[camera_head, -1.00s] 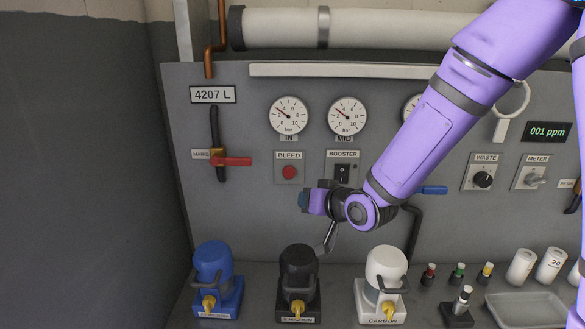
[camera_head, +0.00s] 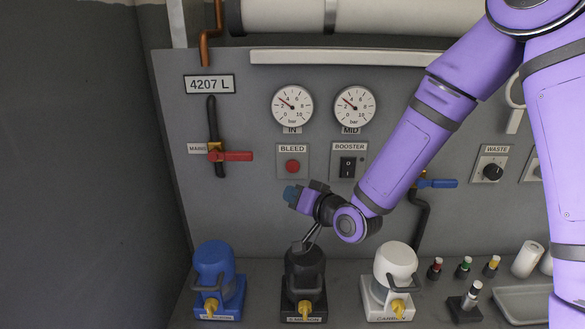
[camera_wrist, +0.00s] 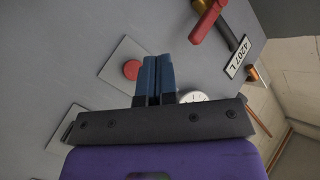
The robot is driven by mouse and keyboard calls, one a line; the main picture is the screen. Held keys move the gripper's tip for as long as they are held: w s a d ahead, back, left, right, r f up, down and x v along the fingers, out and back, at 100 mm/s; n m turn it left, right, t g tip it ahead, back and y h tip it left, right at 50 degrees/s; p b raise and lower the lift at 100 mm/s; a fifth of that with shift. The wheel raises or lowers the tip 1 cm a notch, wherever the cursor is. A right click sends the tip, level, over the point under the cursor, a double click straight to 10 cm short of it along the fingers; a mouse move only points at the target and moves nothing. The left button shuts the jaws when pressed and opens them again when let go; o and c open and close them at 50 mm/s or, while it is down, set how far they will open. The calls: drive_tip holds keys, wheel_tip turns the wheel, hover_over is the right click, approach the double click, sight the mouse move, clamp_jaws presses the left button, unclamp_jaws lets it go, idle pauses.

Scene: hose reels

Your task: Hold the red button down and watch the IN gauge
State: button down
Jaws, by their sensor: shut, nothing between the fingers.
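The red button (camera_head: 292,166) sits on a square plate under the BLEED label on the grey panel. It also shows in the wrist view (camera_wrist: 131,69), just left of my fingertips. The IN gauge (camera_head: 292,106) is above it, its needle pointing up-left between about 2 and 4 bar. My gripper (camera_head: 291,193) is shut and empty, its blue fingertips just below the button in the head view, with the button uncovered. In the wrist view the closed fingers (camera_wrist: 158,76) point at the panel; I cannot tell how far off they are.
The BOOSTER rocker switch (camera_head: 347,167) is right of the button. A red-handled MAINS valve (camera_head: 231,156) is to the left. Blue (camera_head: 214,268), black (camera_head: 304,270) and white (camera_head: 395,265) filter housings stand on the bench below my gripper.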

sight(292, 167)
drive_tip(key=shift+w+d, duration=0.15)
drive_tip(key=shift+w, duration=4.15)
drive_tip(key=shift+w, duration=0.4)
drive_tip(key=shift+w, duration=0.55)
idle(1.2)
drive_tip(key=shift+s, duration=0.15)
idle(0.9)
drive_tip(key=shift+s, duration=0.8)
